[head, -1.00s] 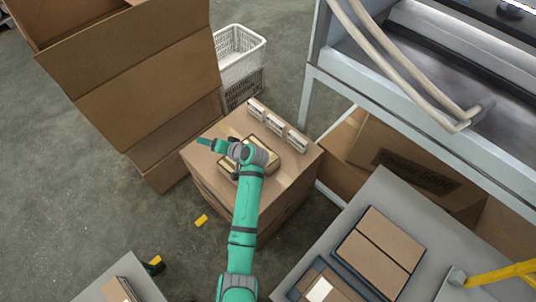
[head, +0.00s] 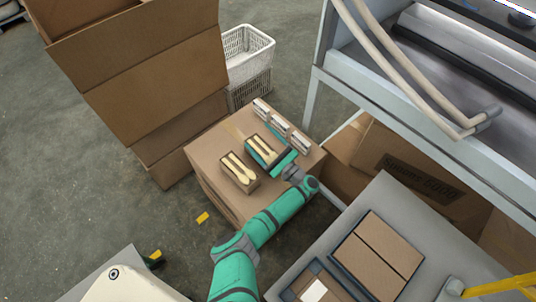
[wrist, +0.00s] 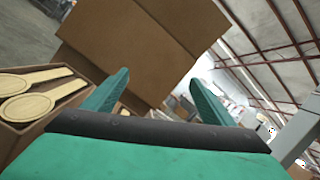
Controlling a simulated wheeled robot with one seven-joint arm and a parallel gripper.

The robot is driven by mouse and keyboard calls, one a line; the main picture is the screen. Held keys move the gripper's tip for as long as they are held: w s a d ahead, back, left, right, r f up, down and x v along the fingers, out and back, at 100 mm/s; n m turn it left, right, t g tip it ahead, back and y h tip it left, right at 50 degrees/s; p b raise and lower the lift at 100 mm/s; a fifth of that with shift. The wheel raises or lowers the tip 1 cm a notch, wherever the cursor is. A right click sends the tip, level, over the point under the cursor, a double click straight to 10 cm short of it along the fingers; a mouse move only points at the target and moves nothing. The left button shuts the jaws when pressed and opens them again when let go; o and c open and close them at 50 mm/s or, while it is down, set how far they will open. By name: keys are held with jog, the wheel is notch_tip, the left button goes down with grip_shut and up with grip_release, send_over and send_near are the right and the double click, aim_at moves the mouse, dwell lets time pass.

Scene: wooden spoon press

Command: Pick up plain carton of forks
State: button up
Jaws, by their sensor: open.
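Two open cartons of pale wooden utensils lie on a large cardboard box. One carton (head: 240,173) is at the near left; the other (head: 260,148) is just beyond it to the right. My gripper (head: 274,156) is open at the right-hand carton, reaching in from the right and partly covering it. I cannot tell whether it touches. In the wrist view the open fingers (wrist: 160,92) stand well apart with nothing clearly held. A carton of round-ended utensils (wrist: 40,92) shows left of the left finger. Labels are too small to tell which carton is plain forks.
Several small whitish packs (head: 281,126) line the box's far right edge. A tall open carton (head: 150,75) stands behind left, with a white basket (head: 246,60) beyond. A grey table (head: 410,215) with brown boxes and a metal-framed machine (head: 318,85) bound the right side.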

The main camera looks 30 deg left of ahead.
aim_at(263, 153)
jog(key=s+d+f+m+h, duration=0.1)
jog(key=d+f+m, duration=0.1)
jog(key=d+f, duration=0.1)
jog(key=d+f+m+h, duration=0.1)
jog(key=d+f+m, duration=0.2)
jog(key=f, duration=0.1)
jog(key=s+d+f+m+h, duration=0.1)
jog(key=d+f+m, duration=0.1)
jog(key=d+f, duration=0.2)
jog(key=shift+s+f+m, duration=0.3)
jog(key=shift+s, duration=0.05)
jog(key=x, duration=1)
jog(key=shift+w+a+f, duration=0.2)
jog(key=shift+w+a, duration=0.05)
jog(key=c, duration=1.3)
